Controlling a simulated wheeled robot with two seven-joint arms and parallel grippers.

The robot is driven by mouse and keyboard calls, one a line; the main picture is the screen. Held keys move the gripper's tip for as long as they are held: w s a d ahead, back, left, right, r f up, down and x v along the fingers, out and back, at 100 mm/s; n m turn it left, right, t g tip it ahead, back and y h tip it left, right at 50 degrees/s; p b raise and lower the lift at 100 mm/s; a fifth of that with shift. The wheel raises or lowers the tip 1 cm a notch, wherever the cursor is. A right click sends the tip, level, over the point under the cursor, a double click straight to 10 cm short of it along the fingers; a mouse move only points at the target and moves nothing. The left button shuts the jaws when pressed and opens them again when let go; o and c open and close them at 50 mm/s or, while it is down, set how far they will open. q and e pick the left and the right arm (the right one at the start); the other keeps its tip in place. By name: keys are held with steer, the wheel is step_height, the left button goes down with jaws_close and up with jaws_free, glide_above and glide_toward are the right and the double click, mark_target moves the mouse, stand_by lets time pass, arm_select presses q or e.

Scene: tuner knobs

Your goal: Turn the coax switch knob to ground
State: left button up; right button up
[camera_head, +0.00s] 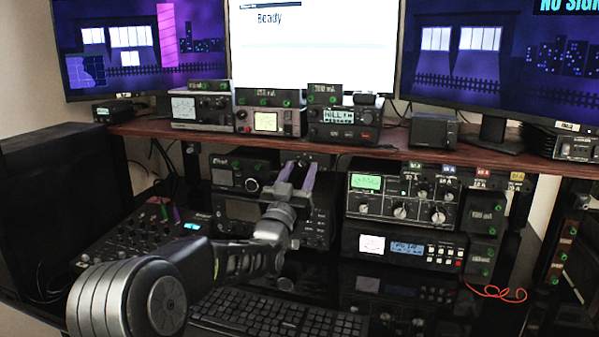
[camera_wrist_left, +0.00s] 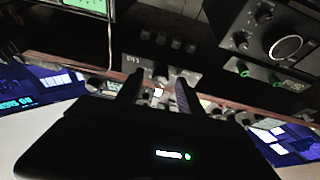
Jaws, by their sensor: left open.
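A small grey box (camera_head: 318,160), which looks like the coax switch, sits under the front of the wooden shelf. Most of it is hidden behind my left gripper (camera_head: 298,172) in the head view. In the left wrist view, which is upside down, the box's light face (camera_wrist_left: 152,74) shows between and behind the two fingers. A small pale spot, perhaps its knob (camera_wrist_left: 158,92), lies between the fingertips. My left gripper (camera_wrist_left: 157,86) is open, its fingers apart on either side of that spot. I cannot tell whether they touch it. The knob's setting is not readable. My right gripper is not in view.
The wooden shelf (camera_head: 380,139) runs just above the fingers. A radio (camera_head: 244,172) stands left of the gripper, and a tuner with several knobs (camera_head: 400,205) stands right. A keyboard (camera_head: 280,314) and a mixer (camera_head: 150,235) lie on the dark desk.

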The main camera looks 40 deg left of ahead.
arm_select(q)
steer(key=shift+c, duration=0.6)
jaws_close()
steer(key=shift+f+n+y+b, duration=0.2)
steer(key=shift+n+y+b, duration=0.2)
steer(key=shift+n+b, duration=0.55)
steer(key=n+b, duration=0.2)
steer(key=n+g+y+b, duration=0.1)
steer(key=b, duration=0.1)
steer(key=shift+d+n+y, duration=0.15)
steer(key=shift+n+y, duration=0.15)
steer(key=shift+n, duration=0.05)
steer(key=shift+r+n+g+y+b, duration=0.1)
steer(key=shift+n+g+y+b, duration=0.4)
steer(key=shift+n, duration=0.6)
steer(key=shift+d+r+n+g+y+b, duration=0.1)
steer(key=shift+n+g+y, duration=0.15)
steer(key=shift+n, duration=0.4)
steer(key=shift+a+r+n+g+y+b, duration=0.1)
steer(key=shift+n+g+y+b, duration=0.1)
steer(key=shift+n, duration=0.5)
steer(key=shift+d+n+g+y+b, duration=0.15)
steer(key=shift+n+y, duration=0.1)
steer(key=shift+n, duration=0.4)
